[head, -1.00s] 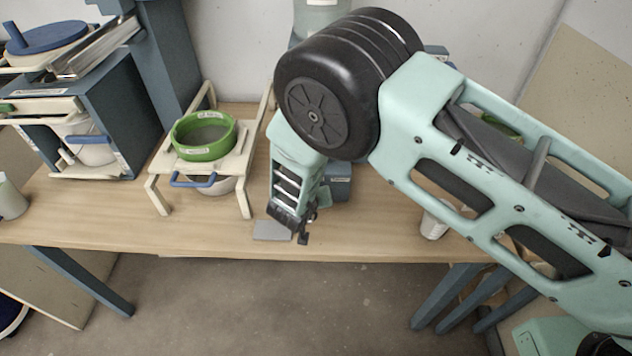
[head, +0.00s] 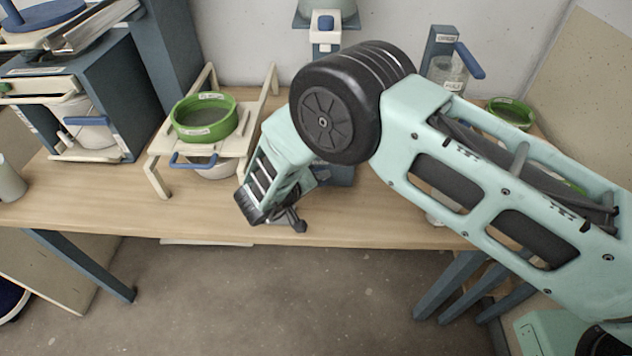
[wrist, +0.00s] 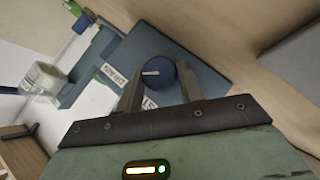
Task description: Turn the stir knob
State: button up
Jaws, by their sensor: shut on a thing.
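The stir knob (wrist: 157,74) is a round dark blue knob with a white pointer line, on a blue-grey housing (wrist: 178,42) in the wrist view. My gripper (wrist: 160,84) has one finger on each side of the knob and is shut on it. The pointer lies nearly level in that picture. A white label beside the knob is partly hidden by a finger. In the head view my wrist (head: 268,185) is tilted in front of the blue-grey stirrer stand (head: 343,176), hiding the knob and fingertips.
A cream stand with a green-rimmed sieve (head: 204,118) is left of my wrist. A blue cabinet (head: 120,90) holds a white bucket farther left. A clear jar (head: 448,72) and another green sieve (head: 510,112) are at right. The table's front strip is mostly clear.

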dwell(0.3)
jog(key=o, duration=1)
jog(key=b+v, duration=0.3)
jog(key=v, duration=1.4)
jog(key=shift+s+a+b, duration=0.15)
jog(key=shift+b, duration=0.2)
